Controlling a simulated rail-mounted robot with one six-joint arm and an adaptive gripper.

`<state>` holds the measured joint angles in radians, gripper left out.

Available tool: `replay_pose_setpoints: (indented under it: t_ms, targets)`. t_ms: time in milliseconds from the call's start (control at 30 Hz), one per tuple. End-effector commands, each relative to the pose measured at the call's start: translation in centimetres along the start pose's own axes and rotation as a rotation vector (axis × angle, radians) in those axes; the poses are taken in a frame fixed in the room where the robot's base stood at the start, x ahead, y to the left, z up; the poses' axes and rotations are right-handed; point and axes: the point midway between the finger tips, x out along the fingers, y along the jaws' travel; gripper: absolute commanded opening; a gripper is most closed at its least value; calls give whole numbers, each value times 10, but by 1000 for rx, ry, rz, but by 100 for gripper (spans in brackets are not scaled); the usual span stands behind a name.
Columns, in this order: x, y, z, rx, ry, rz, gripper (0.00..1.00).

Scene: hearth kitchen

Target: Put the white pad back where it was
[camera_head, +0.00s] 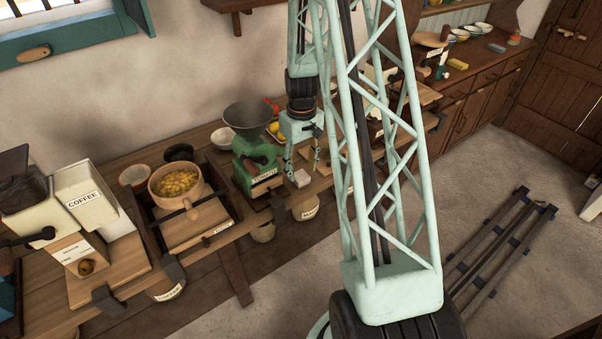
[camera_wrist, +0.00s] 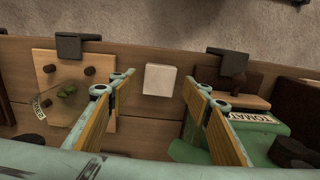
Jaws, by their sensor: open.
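The white pad (camera_head: 301,178) is a small pale block lying on the wooden bench near its front edge, just right of the green tomato mill (camera_head: 262,172). In the wrist view the pad (camera_wrist: 159,79) lies on bare planks between the two fingers. My gripper (camera_head: 304,167) points down over the bench at the pad, open and empty. In the wrist view its fingers (camera_wrist: 157,84) stand apart on either side of the pad, with a gap on both sides. I cannot tell the exact height of the fingertips above the bench.
A board with dark pegs (camera_wrist: 88,68) lies left of the pad in the wrist view. The tomato mill (camera_wrist: 237,133) stands close by the right finger. Dark clamps (camera_wrist: 229,64) sit on the bench edge. A pan with yellow contents (camera_head: 176,184) stands farther left in the head view.

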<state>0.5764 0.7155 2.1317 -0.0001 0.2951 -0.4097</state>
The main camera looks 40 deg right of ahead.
Motion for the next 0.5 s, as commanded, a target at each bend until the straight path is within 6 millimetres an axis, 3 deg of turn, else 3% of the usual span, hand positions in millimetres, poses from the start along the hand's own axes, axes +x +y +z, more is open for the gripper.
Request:
replay_pose_setpoints:
  t_ms: [500]
  targets:
    - [-59, 0, 0, 0, 3, 1, 45]
